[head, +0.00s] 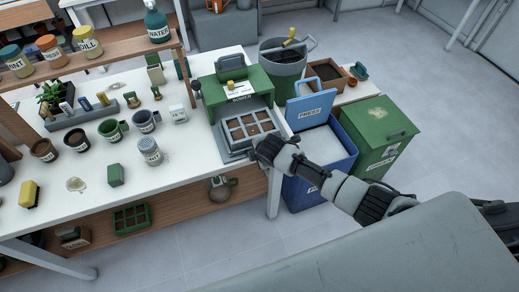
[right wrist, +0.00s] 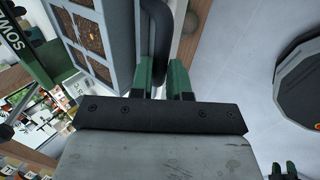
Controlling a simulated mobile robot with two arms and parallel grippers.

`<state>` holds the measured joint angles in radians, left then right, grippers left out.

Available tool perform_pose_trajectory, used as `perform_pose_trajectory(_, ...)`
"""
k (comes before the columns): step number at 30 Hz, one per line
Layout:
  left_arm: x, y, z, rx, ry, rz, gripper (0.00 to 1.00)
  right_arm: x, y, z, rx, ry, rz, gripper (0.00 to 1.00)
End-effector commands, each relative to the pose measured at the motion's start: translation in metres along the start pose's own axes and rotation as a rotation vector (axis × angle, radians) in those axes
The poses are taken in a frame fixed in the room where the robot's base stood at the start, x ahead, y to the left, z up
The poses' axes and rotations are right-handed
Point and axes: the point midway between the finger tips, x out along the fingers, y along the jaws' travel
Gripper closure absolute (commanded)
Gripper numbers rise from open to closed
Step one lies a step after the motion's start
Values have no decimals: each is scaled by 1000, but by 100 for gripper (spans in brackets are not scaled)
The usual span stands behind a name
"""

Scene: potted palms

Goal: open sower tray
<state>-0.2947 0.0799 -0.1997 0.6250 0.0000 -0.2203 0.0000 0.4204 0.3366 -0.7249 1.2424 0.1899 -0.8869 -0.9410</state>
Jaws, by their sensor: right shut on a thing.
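The green sower (head: 238,92) stands at the right end of the white bench. Its grey tray (head: 229,130), with several soil-filled cells, sticks out from under the hood toward the front. The tray also shows at the upper left in the right wrist view (right wrist: 119,50). My right gripper (head: 258,148) is at the tray's front edge. In the right wrist view its green fingers (right wrist: 163,75) are shut on the dark tray handle (right wrist: 158,25), one on each side.
A blue PRESS bin (head: 335,150) and a green lidded bin (head: 385,135) stand right of the bench, close to my right arm. Pots, cups and a shaker (head: 149,151) stand left of the sower. Open floor lies in front of the bench.

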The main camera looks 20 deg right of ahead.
Motion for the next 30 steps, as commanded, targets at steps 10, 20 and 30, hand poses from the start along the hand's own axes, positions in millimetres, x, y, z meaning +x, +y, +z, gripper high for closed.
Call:
perform_pose_trajectory(10,0,0,2,0,-2,0,51,0,0,1,0,-1,1,82)
perform_pose_trajectory(20,0,1,7,0,-11,1,51,0,0,0,0,0,1,58)
perform_pose_trajectory(30,-1,1,7,0,-11,1,51,-16,0,0,-1,1,2,58)
